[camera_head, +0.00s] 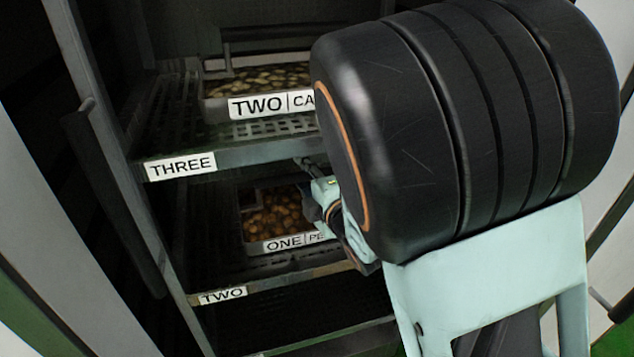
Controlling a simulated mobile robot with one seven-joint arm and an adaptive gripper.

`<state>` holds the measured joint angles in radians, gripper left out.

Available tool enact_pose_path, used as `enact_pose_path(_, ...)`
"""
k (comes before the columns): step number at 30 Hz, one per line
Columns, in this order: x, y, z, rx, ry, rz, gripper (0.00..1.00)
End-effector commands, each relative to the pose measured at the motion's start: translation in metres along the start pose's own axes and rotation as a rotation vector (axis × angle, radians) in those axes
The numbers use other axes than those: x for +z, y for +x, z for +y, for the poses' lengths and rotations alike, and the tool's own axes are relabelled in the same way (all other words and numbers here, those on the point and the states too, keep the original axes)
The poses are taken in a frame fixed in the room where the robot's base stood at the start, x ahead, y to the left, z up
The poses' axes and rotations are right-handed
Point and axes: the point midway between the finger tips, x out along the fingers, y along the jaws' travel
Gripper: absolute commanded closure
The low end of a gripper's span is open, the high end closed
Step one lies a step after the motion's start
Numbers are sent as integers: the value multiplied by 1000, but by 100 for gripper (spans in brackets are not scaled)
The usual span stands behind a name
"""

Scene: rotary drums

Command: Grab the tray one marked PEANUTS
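The tray labelled "ONE | PE..." (284,242) sits on the shelf marked TWO and holds brown nut-like pieces. The rest of its label and its right side are hidden behind my arm. My gripper (313,170) is in front of the shelves, just right of this tray and higher in the picture, near the front edge of the shelf marked THREE. My large black arm link hides much of it. I cannot tell whether its fingers are open or shut, or whether it touches anything.
Another tray, labelled "TWO | CA..." (243,106), stands on the perforated shelf marked THREE (240,153), above. The shelf marked TWO (285,279) has a lower shelf beneath it. A metal upright (133,215) bounds the rack on the left.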

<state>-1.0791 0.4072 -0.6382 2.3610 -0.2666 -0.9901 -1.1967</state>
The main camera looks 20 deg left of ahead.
Motion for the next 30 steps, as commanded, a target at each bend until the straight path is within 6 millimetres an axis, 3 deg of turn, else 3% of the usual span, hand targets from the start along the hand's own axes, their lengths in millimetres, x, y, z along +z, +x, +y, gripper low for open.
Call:
enact_pose_path(5, 0, 0, 0, 0, 0, 0, 65)
enact_pose_path(15, 0, 0, 0, 0, 0, 0, 100)
enact_pose_path(30, 0, 1, 4, 10, 1, 0, 100)
